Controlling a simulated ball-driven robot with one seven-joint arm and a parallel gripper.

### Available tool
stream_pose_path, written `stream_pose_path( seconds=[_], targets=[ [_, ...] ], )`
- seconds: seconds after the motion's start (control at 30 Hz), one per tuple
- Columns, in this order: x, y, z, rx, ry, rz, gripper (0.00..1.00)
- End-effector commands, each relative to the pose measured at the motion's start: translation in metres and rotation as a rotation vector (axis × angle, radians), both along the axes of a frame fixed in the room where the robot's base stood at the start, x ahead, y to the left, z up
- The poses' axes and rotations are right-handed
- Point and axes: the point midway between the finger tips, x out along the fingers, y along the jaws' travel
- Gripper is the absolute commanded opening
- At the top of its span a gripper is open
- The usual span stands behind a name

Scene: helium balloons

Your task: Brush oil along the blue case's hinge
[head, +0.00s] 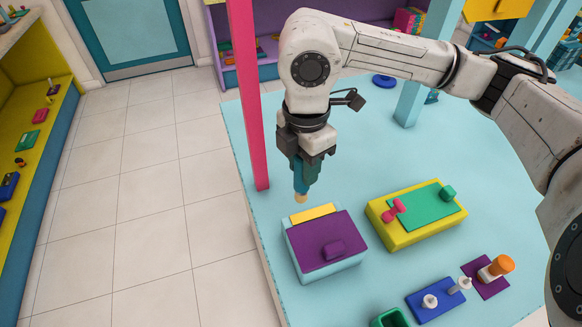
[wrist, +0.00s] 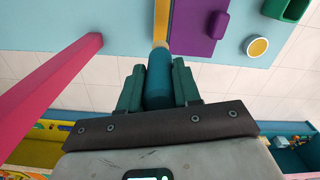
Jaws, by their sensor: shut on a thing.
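The blue case (head: 335,272) is a light-blue box with a purple lid (head: 318,256) and a yellow strip (head: 313,214) along its far edge, probably the hinge. My gripper (head: 305,160) points down above that far edge. It is shut on a teal brush (head: 301,176) with a pale tip (head: 300,198). In the wrist view the brush (wrist: 159,78) sits between the fingers, its tip (wrist: 160,44) close to the end of the yellow strip (wrist: 163,20). I cannot tell whether the tip touches it.
A pink post (head: 247,95) stands left of my gripper. Right of the case are a yellow box with a green plate (head: 415,219), a blue block with white knobs (head: 437,300), an orange-capped bottle (head: 497,267) and a green cup (head: 390,319).

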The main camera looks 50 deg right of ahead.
Motion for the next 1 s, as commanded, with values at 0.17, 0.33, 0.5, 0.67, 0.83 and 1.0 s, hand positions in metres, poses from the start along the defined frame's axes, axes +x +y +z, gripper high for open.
stream_pose_path(
  seconds=[0.17,0.33,0.5,0.67,0.83,1.0],
  targets=[
    [0.000,0.000,-0.011,0.002,0.000,-0.001,0.00],
    [0.000,0.000,-0.027,0.001,0.000,-0.002,0.00],
    [0.000,0.001,-0.046,0.002,0.000,-0.001,0.00],
    [0.001,0.000,-0.062,0.000,-0.002,-0.001,0.00],
    [0.001,0.000,-0.068,0.002,-0.002,-0.001,0.00],
    [0.001,0.000,-0.067,0.002,-0.002,-0.001,0.00]
  ],
)
